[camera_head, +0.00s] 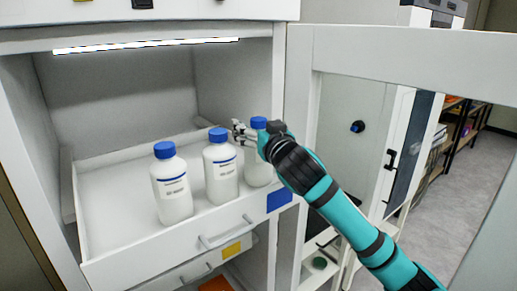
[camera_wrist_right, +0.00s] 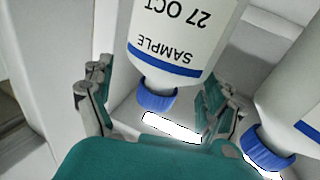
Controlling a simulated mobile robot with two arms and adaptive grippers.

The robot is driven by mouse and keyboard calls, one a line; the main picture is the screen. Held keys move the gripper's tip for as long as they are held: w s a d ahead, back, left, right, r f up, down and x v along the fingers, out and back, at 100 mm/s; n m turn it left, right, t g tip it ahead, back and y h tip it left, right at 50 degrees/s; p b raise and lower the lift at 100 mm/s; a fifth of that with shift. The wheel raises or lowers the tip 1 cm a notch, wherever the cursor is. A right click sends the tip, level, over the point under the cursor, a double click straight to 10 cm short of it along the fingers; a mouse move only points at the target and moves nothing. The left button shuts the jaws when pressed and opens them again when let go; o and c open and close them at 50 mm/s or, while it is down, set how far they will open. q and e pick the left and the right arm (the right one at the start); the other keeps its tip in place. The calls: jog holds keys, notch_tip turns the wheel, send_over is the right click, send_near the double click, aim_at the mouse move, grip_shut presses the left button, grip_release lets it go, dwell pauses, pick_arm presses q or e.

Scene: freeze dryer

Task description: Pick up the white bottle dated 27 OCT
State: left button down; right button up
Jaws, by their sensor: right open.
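The white bottle dated 27 OCT (camera_wrist_right: 185,40) has a blue cap and a blue stripe. It appears upside down in the wrist view, with its cap between my gripper's fingers. In the head view it is the rightmost bottle (camera_head: 257,170), upright in the pulled-out drawer and partly hidden by my gripper. My right gripper (camera_head: 242,133) is open at its cap and neck; its spread fingers also show in the wrist view (camera_wrist_right: 158,100). I cannot tell whether a finger touches the bottle. My left gripper is out of view.
Two similar bottles stand to the left, the middle one (camera_head: 220,172) close by and the other (camera_head: 172,190) farther left. The white drawer (camera_head: 180,243) has a raised front and free floor at its left. The open cabinet door (camera_head: 410,55) stands right, behind my arm.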

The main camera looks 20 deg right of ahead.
jog(key=shift+w, duration=0.2)
jog(key=shift+s+a, duration=0.1)
jog(key=shift+s, duration=0.1)
grip_shut()
dwell(0.4)
